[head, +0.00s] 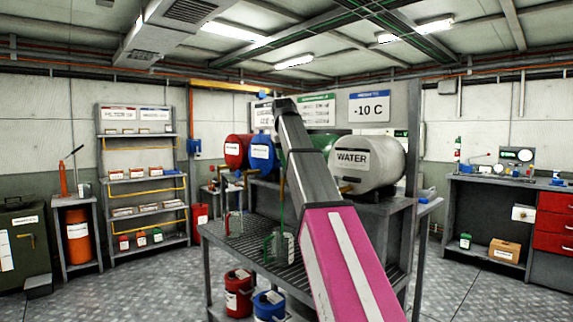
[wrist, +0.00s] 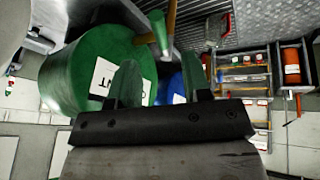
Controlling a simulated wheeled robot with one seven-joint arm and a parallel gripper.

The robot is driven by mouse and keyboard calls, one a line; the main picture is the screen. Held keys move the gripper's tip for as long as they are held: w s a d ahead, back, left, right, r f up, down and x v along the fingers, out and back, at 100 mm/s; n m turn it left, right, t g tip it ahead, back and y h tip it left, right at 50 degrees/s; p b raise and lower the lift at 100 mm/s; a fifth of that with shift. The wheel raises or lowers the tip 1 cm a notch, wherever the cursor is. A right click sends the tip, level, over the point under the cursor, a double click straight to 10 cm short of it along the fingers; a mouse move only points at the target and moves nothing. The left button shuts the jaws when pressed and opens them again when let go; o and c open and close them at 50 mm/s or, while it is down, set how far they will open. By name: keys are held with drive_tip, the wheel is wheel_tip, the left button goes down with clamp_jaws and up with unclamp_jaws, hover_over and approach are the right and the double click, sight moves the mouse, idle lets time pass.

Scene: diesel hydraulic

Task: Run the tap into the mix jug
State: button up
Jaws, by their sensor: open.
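My gripper (wrist: 159,64) is open in the wrist view, its two fingers apart with nothing between them. A green tap lever (wrist: 158,33) with a brass pipe stands just beyond the fingertips, apart from them. The green tank (wrist: 75,70) fills the left of that view, its label partly hidden by a finger. In the head view my arm hides my gripper and most of the green tank (head: 325,142). A clear jug with a green handle (head: 284,247) stands on the grated bench (head: 250,240). A jug with red marking (head: 233,223) stands further left. I cannot tell which is the mix jug.
Red (head: 235,151), blue (head: 263,153) and white WATER (head: 368,165) tanks stand along the bench back. Red (head: 238,292) and blue (head: 270,304) cans sit below. Shelves (head: 140,175) are at left, a side bench (head: 490,182) at right. Floor is clear between.

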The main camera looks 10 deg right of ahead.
drive_tip(key=shift+v, duration=2.2)
idle(5.8)
